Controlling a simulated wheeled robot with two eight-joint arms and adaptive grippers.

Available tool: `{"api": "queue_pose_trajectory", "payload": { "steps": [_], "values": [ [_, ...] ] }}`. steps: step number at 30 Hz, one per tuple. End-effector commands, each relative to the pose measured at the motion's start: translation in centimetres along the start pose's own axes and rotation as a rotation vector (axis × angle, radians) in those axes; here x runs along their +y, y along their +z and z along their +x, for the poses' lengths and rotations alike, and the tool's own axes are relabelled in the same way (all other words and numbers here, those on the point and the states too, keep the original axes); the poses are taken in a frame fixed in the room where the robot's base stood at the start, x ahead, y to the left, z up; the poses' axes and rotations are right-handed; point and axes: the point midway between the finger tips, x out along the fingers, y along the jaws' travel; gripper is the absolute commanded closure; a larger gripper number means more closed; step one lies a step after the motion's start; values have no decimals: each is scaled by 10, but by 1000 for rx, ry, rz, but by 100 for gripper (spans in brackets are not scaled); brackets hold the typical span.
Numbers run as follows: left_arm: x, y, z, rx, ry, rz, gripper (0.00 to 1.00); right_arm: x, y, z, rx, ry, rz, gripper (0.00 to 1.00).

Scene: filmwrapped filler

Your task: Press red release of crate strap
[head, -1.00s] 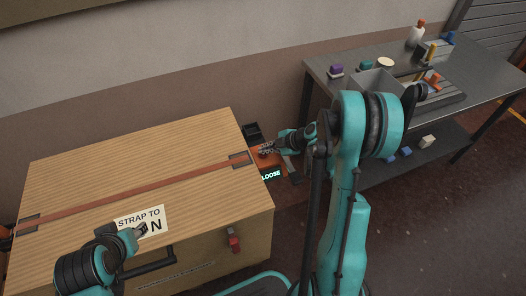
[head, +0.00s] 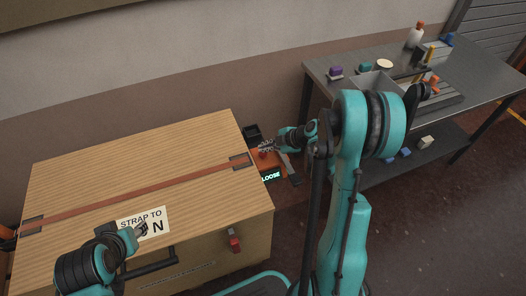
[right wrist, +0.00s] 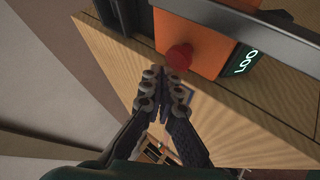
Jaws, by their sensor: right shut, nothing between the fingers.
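The wooden crate (head: 90,185) has an orange-red strap (head: 135,188) across its lid. The strap runs to an orange tensioner (head: 264,160) at the crate's right end, whose display (head: 271,176) reads LOOSE. In the right wrist view the round red release (right wrist: 180,57) stands out from the orange housing (right wrist: 200,30). My right gripper (right wrist: 162,73) is shut and empty, its fingertips close beside the red release; I cannot tell if they touch. In the head view my right gripper (head: 266,146) is over the tensioner. My left gripper (head: 141,228) is above the lid's label; its fingers are too small to judge.
A grey metal bench (head: 320,75) with bottles, blocks and a grey bin stands at the back right. The crate's front has a black handle (head: 150,266) and a red fitting (head: 235,242). A wall runs behind the crate.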

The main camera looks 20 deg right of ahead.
Motion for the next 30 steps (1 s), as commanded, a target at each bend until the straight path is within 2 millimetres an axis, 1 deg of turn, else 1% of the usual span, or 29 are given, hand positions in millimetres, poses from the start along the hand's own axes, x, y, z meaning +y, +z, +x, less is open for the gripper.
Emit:
{"api": "queue_pose_trajectory", "payload": {
  "steps": [11,14,25,30],
  "values": [
    [0,-1,-1,0,0,0,60,1,-1,-2,0,0,0,100],
    [0,-4,-5,0,0,0,60,4,-4,-6,0,0,0,100],
    [0,-19,-26,0,0,0,60,23,-23,-32,0,0,0,100],
    [0,-21,-29,0,0,0,60,26,-26,-36,0,0,0,100]
  ]
}}
